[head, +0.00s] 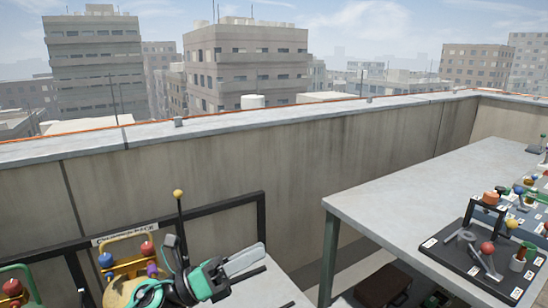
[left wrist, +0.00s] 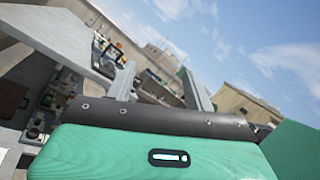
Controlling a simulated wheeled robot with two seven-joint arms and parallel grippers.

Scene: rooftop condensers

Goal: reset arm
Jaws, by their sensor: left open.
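My left gripper (head: 240,266) is low in the head view, left of centre. It is teal and black with pale grey fingers pointing right. It is open, and I see nothing held between the fingers. It is in front of the black-framed rack (head: 228,205) and apart from the grey table (head: 430,195). My right gripper is not in view.
A black board (head: 455,268) with knobs and small fittings lies on the table's right part; the table's left part is bare. Red, blue and yellow balls and a yellow handle (head: 122,238) are by the rack. A concrete parapet (head: 270,150) runs behind. A brown box (head: 383,286) is under the table.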

